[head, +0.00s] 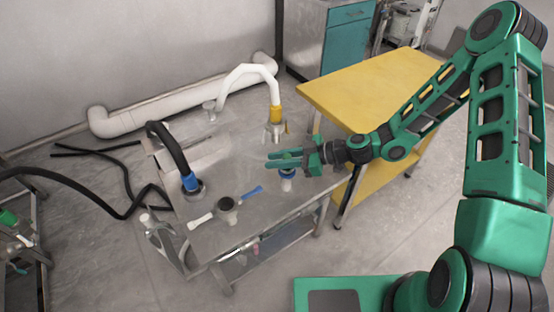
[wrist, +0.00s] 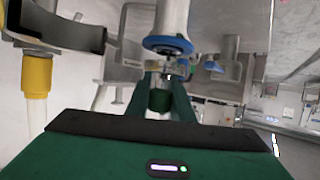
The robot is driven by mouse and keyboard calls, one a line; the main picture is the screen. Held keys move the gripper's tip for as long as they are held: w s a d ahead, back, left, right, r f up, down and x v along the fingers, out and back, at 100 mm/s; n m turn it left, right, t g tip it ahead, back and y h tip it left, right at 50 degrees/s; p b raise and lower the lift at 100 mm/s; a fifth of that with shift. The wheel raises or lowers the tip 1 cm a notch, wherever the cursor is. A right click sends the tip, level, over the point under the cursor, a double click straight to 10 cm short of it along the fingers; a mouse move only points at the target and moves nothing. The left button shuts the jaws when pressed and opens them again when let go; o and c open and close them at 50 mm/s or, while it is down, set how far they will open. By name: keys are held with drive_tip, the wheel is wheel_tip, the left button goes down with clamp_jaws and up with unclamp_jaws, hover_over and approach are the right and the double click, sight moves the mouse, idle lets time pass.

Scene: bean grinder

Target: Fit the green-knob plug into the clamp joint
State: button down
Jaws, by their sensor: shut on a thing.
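My gripper (head: 277,160) is above the steel bench near its right edge, fingers towards the left. In the wrist view its fingers (wrist: 160,97) are closed around a green knob (wrist: 159,100). The plug with this knob has a blue ring (wrist: 168,44) and a white body (wrist: 171,15). In the head view the plug's blue and white part (head: 287,181) shows just under the fingers; whether it touches the bench is unclear. A dark round fitting (head: 227,204) with a blue and a white handle, perhaps the clamp joint, lies to the lower left, apart from the plug.
A white hose (head: 247,70) with a yellow collar (head: 275,114) stands behind the gripper. A black hose (head: 168,148) with a blue collar (head: 189,182) stands at the bench's left. A yellow-topped table (head: 375,85) is at the right. The bench's front right is mostly clear.

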drive_tip(key=shift+f, duration=0.75)
idle(0.3)
drive_tip(key=c, duration=1.5)
unclamp_jaws()
drive_tip(key=shift+o, duration=0.2)
drive_tip(key=shift+d, duration=0.1)
drive_tip(key=v, duration=1)
drive_tip(key=shift+d, duration=0.25)
drive_tip(key=shift+d+r, duration=0.1)
drive_tip(key=shift+r, duration=0.05)
